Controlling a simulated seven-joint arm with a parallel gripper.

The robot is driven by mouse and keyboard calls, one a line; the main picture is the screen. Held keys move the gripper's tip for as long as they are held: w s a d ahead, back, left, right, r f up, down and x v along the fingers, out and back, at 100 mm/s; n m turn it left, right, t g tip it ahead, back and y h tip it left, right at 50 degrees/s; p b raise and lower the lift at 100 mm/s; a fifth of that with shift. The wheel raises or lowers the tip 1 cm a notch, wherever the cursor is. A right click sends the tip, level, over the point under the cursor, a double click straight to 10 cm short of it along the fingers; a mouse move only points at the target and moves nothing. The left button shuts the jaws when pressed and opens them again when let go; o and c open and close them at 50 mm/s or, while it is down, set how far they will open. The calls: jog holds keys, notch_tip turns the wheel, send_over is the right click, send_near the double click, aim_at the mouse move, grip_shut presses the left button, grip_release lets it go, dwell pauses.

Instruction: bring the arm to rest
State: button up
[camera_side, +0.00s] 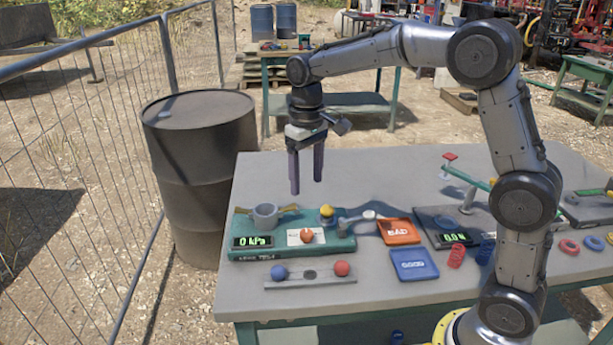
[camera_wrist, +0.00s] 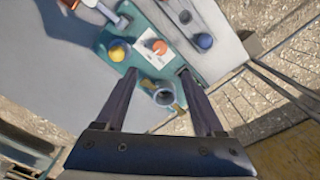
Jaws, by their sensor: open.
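My gripper (camera_side: 306,188) is open and empty, pointing down above the back left part of the grey table (camera_side: 360,180). In the wrist view my gripper (camera_wrist: 165,85) shows two dark fingers spread apart, with a grey cup (camera_wrist: 164,97) seen between them below. That cup (camera_side: 265,215) stands on a teal test station (camera_side: 300,246) in the side view. The fingers are well above the station and touch nothing.
An orange "BAD" tray (camera_side: 399,231) and a blue "GOOD" tray (camera_side: 414,264) lie right of the station. A rack with a blue ball (camera_side: 280,272) and red ball (camera_side: 341,268) lies in front. A barrel (camera_side: 200,170) and wire fence (camera_side: 90,170) stand left.

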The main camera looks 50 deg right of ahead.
jog(key=s+r+t, duration=0.3)
jog(key=s+r, duration=0.7)
jog(key=s, duration=0.1)
jog(key=s+f+t, duration=0.1)
jog(key=s+f, duration=0.3)
jog(key=s, duration=0.3)
jog(key=s+a+f+n+t, duration=0.1)
jog(key=s+f, duration=0.2)
jog(key=s, duration=0.5)
jog(key=shift+a+f+t, duration=0.15)
jog(key=shift+f+t, duration=0.15)
jog(key=shift+f, duration=0.1)
